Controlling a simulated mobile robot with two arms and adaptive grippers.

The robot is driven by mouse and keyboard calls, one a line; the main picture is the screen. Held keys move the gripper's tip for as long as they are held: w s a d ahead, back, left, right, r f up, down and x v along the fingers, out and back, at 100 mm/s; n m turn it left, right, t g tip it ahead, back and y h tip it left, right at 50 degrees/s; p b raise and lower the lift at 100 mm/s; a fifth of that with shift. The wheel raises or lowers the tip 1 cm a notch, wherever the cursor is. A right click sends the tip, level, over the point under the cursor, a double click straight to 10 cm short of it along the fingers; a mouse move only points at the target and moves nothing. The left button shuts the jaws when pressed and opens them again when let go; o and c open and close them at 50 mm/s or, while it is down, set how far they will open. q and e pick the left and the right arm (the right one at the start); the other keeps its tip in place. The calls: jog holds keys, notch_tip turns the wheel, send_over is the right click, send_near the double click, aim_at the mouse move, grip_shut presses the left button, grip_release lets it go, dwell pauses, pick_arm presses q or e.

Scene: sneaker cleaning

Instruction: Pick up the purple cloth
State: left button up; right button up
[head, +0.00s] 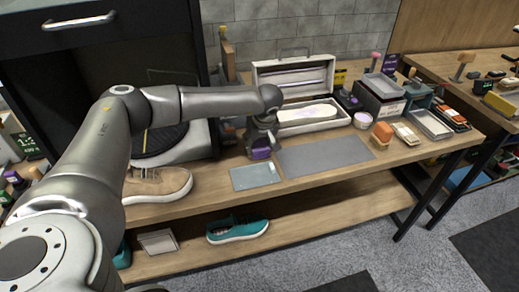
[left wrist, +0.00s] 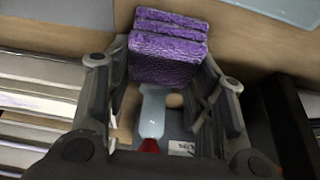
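The purple cloth (left wrist: 165,50) is a thick folded stack with a rough texture. In the left wrist view it lies between the two fingertips of my left gripper (left wrist: 166,65), which flank it closely on both sides. In the head view my left gripper (head: 262,142) points down over the table, with the purple cloth (head: 261,154) showing just below it. The frames do not show clearly whether the fingers press on the cloth or only stand around it, or whether the cloth rests on the wood. My right gripper is not in view.
A grey mat (head: 325,156) and a glassy plate (head: 256,175) lie beside the gripper. An open white case (head: 312,117) stands behind. A tan sneaker (head: 157,184) is at the left. Brushes and trays crowd the right. A teal shoe (head: 238,231) is on the lower shelf.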

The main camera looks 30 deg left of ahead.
aim_at(254, 153)
pick_arm(q)
jog(key=shift+c, duration=0.6)
jog(key=shift+r, duration=0.15)
jog(key=shift+r, duration=0.25)
notch_tip(254, 153, up, 2)
jog(key=shift+w+r+b, duration=0.1)
jog(key=shift+b, duration=0.45)
jog(key=s+r, duration=0.2)
jog(key=s+d+r, duration=0.1)
jog(key=s+r, duration=0.1)
jog(key=r, duration=0.1)
jog(key=shift+s+d+r+b, duration=0.1)
jog(key=shift+s+r+b, duration=0.2)
jog(key=shift+b, duration=0.05)
jog(key=s+d+r+b, duration=0.1)
jog(key=s+r, duration=0.3)
jog(key=s, duration=0.5)
jog(key=shift+d+r+b, duration=0.25)
jog(key=shift+d+b, duration=0.1)
jog(key=shift+d, duration=0.45)
